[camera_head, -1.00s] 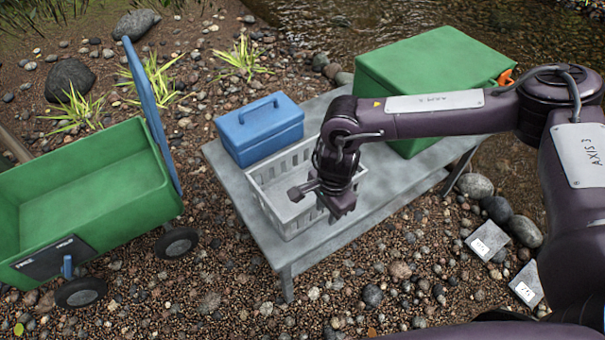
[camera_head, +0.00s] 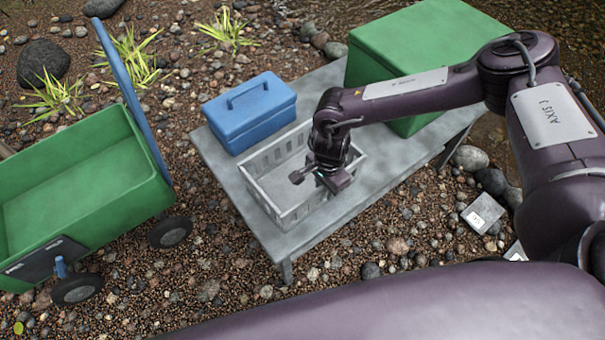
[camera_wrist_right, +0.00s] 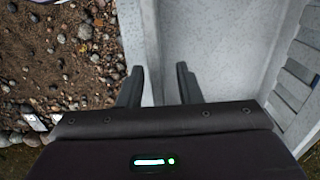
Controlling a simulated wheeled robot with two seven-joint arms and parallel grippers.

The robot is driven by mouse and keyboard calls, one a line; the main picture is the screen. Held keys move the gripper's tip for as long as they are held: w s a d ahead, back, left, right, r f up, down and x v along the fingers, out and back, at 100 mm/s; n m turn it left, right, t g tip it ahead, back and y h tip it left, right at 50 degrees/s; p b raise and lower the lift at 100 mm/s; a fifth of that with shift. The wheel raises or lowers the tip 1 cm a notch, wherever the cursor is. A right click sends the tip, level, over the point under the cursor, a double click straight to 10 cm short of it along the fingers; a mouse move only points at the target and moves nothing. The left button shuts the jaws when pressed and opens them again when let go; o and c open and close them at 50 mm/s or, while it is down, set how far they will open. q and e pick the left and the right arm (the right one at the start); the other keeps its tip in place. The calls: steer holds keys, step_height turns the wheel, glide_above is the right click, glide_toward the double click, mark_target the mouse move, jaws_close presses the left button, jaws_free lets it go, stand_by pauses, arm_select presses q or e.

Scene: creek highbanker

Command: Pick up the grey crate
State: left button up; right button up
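The grey crate (camera_head: 306,208), open-topped with slotted walls, stands on the grey table. It looks empty, though my right arm hides its far right part. My right gripper (camera_head: 319,179) is over the crate's right part in the head view. In the right wrist view the gripper (camera_wrist_right: 160,88) has its two fingers apart, with the top of one crate wall (camera_wrist_right: 145,40) running between them. I cannot tell whether the fingers touch the wall. My left gripper is not in view.
A blue toolbox (camera_head: 250,115) stands close behind the crate on the table (camera_head: 222,165). A large green box (camera_head: 425,45) is at the table's far right. A green cart (camera_head: 75,185) stands left on gravel. Stones lie around.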

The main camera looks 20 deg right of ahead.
steer(key=shift+c, duration=0.3)
jaws_close()
steer(key=shift+w, duration=0.1)
stand_by(1.1)
